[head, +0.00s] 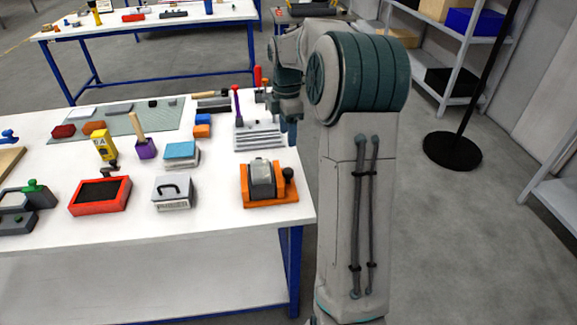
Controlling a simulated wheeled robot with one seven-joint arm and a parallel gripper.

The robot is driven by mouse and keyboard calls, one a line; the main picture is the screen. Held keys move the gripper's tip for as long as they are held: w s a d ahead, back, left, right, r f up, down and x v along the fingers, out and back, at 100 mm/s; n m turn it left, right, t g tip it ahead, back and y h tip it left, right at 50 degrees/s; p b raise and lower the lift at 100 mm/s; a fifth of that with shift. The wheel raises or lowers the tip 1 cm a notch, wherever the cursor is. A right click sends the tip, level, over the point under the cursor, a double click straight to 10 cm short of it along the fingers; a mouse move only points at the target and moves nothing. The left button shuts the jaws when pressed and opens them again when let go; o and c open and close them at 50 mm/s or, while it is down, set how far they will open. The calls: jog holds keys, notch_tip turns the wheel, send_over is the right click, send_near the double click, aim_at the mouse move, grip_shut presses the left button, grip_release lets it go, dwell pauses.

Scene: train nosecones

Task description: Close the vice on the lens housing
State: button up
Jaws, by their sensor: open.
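The orange vice (270,201) sits at the right front corner of the white table, with a dark knob (289,174) on its right side. A grey block-like part, apparently the lens housing (262,176), sits upright between the vice's jaws. I cannot tell whether the jaws touch it. My gripper (290,128) is open, pointing down above the table's right edge, behind and above the vice and apart from it. My arm hides part of the gripper, and I see nothing held in it.
A grey slotted tray (259,137) with upright tools stands behind the vice, close to my gripper. Left of the vice are a white box with a black handle (173,193), a blue-topped block (181,154) and a red-framed tray (100,196).

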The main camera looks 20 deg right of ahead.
aim_at(288, 170)
jog(key=f, duration=1.2)
jog(key=shift+s+a+f+p, duration=0.1)
jog(key=shift+s+f+p, duration=0.2)
jog(key=shift+f+p, duration=0.1)
jog(key=shift+c, duration=0.2)
jog(key=c, duration=0.9)
